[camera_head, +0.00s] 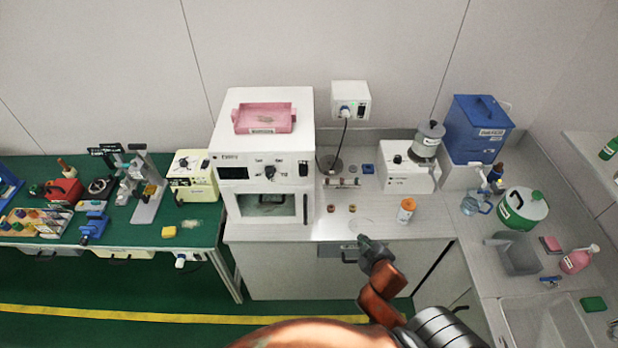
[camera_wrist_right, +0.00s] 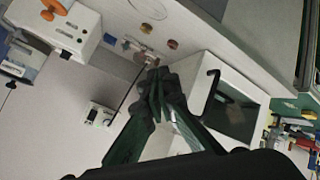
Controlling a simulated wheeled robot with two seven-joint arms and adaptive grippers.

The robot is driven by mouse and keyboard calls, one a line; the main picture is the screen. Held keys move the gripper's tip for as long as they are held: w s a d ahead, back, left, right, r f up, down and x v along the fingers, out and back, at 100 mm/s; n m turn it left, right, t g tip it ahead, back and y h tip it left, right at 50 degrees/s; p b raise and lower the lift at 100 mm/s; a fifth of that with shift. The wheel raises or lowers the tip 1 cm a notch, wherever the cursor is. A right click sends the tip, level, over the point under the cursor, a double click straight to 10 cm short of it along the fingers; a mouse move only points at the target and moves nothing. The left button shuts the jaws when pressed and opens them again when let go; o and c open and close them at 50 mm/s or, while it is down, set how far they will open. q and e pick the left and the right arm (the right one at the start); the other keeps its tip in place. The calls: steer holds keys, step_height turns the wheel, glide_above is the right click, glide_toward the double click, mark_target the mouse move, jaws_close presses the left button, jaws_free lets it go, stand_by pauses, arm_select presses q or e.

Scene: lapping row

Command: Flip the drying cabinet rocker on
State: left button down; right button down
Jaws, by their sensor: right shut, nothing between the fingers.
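The drying cabinet (camera_head: 302,115) is a white box on the left end of the light counter. Its front has a dark display, a dark round knob (camera_head: 270,171) and a small dark rocker (camera_head: 303,168) at the right end of the panel. I cannot tell which way the rocker is tipped. My right gripper (camera_head: 362,240) is shut and empty, near the counter's front edge, to the right of and below the rocker and apart from it. In the right wrist view the closed fingers (camera_wrist_right: 156,75) cover part of the cabinet, beside its door handle (camera_wrist_right: 211,92). My left gripper is not in view.
A pink tray (camera_head: 264,118) sits on top of the cabinet. An orange-capped bottle (camera_head: 406,211) and small round pieces stand on the counter near the gripper. A wall box (camera_head: 351,99) with a hanging cable is behind. A white machine (camera_head: 402,178) stands further right.

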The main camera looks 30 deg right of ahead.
steer(key=w+r+n+t+y, duration=0.1)
steer(key=w+r+n+t, duration=0.45)
steer(key=w+r, duration=0.35)
steer(key=w+a+r+n+t+y, duration=0.1)
steer(key=a+r+n+y, duration=0.3)
steer(key=n, duration=0.7)
steer(key=a+y, duration=0.2)
steer(key=y, duration=0.1)
steer(key=shift+w+a+r+y, duration=0.25)
steer(key=shift+a+r+y, duration=0.15)
steer(key=shift+w, duration=0.1)
steer(key=p, duration=0.3)
glide_toward(300, 174)
steer(key=w+a, duration=0.2)
steer(key=a, duration=0.2)
steer(key=shift+w+d+f, duration=0.25)
steer(key=shift+w+d, duration=0.35)
steer(key=shift+w, duration=0.3)
steer(key=shift+w+d+f, duration=0.25)
steer(key=shift+w+d, duration=0.4)
steer(key=shift+w, duration=0.25)
